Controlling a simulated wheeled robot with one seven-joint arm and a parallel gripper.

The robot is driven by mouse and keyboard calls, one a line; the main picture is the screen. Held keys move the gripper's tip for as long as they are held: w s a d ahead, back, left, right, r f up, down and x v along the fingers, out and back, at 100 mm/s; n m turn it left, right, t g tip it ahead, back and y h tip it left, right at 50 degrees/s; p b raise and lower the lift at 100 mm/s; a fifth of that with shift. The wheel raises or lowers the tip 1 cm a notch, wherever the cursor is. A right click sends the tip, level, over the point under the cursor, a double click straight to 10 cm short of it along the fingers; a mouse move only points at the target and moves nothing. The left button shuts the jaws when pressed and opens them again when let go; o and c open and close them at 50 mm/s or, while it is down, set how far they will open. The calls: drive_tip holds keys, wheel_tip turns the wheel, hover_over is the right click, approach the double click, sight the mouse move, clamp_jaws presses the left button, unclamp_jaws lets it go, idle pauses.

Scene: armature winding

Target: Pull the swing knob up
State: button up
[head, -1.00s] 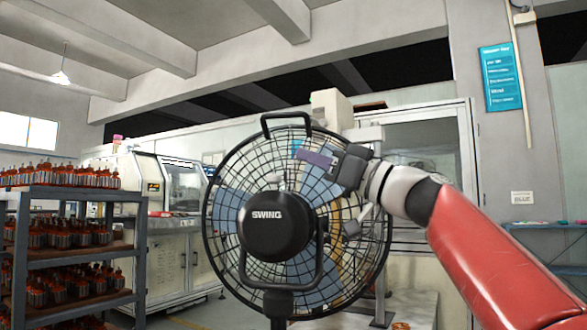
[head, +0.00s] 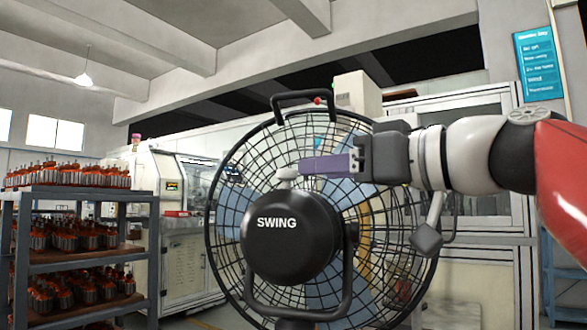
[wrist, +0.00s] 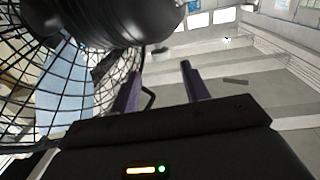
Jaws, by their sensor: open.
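The swing knob (head: 287,174) is a small pale grey knob. It stands up from the top of the fan's black motor housing (head: 285,240), which reads SWING. My gripper (head: 306,167) comes in from the right, roughly level, with its purple fingers just right of the knob. In the head view I cannot tell whether they touch it. In the wrist view the two fingers (wrist: 158,80) are apart with nothing gripped between them, and the housing (wrist: 115,18) fills the upper left.
The fan's wire cage (head: 235,180) stands close behind and below my gripper, with a black carry handle (head: 302,95) on top. A rack (head: 140,235) of copper-coloured armatures is at the left. A pale machine (head: 185,190) stands behind. The space above the housing looks free.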

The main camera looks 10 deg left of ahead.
sight(294, 171)
drive_tip(key=p+x, duration=0.1)
drive_tip(key=x, duration=0.6)
drive_tip(key=shift+a, duration=0.3)
drive_tip(key=shift+c, duration=0.5)
